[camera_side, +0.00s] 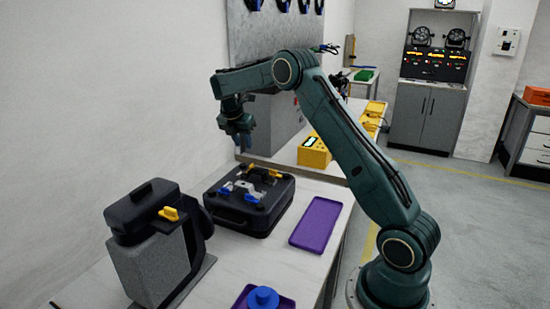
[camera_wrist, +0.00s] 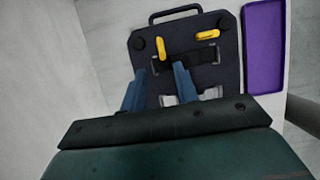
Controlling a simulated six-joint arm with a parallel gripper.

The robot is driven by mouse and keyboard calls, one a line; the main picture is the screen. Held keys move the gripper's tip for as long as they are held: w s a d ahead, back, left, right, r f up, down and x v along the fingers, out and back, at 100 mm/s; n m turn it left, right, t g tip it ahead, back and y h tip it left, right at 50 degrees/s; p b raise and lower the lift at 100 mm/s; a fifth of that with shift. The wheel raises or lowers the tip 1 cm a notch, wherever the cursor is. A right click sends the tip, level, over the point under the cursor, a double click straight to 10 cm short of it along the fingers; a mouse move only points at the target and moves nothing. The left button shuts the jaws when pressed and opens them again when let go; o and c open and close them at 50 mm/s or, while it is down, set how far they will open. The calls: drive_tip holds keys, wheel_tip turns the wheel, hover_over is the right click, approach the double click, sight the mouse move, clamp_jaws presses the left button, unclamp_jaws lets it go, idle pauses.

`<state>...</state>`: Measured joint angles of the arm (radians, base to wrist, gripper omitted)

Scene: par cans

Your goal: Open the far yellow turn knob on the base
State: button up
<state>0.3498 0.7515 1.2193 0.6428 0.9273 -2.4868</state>
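The base is a black case (camera_side: 278,208), also in the wrist view (camera_wrist: 229,75), with a carry handle on its upper edge there. It has two yellow turn knobs. In the wrist view, the left knob (camera_wrist: 160,49) points nearly up-down and the right knob (camera_wrist: 207,34) lies nearly crosswise. I cannot tell which is the far one. Both show small in the side view, the left (camera_side: 252,168) and the right (camera_side: 275,173). My gripper (camera_side: 240,138) hangs above the base, apart from it. Its blue fingers (camera_wrist: 160,84) are spread, with nothing between them; the left knob is just beyond the tips.
A purple tray (camera_side: 316,224) lies right of the base. A grey unit with a black top (camera_side: 150,255) and yellow knob stands front left. A blue round part (camera_side: 263,297) sits on another purple tray in front. A wall is close on the left.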

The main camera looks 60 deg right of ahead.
sight(251, 165)
drive_tip(key=x, duration=1)
drive_tip(key=shift+d+f, duration=0.2)
drive_tip(key=shift+f, duration=0.1)
clamp_jaws()
